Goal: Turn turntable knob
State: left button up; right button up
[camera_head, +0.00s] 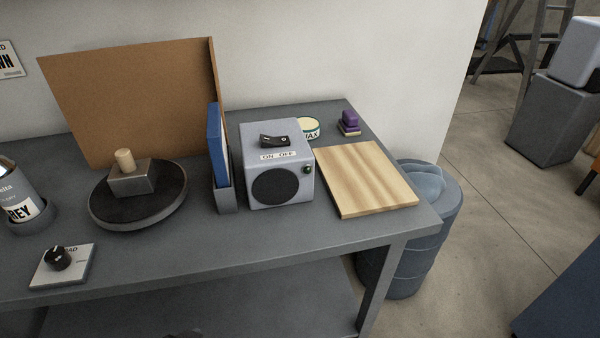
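A black round knob (57,258) with a light pointer mark sits on a small white control plate (76,275) near the front left of the grey table. Part of the plate's printing is hidden behind the knob. Behind it to the right is a round turntable (170,205) with a dark top and a grey rim. A metal block (132,182) with a wooden peg (124,160) stands on the turntable. Neither of my grippers can be made out in the head view, and nothing touches the knob or the turntable.
A tin marked GREY (22,210) stands left of the turntable. A brown panel (135,100) stands behind. The table's front strip is mostly clear.

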aim_at(58, 258)
jog(key=k+u, duration=0.15)
jog(key=u, duration=1.45)
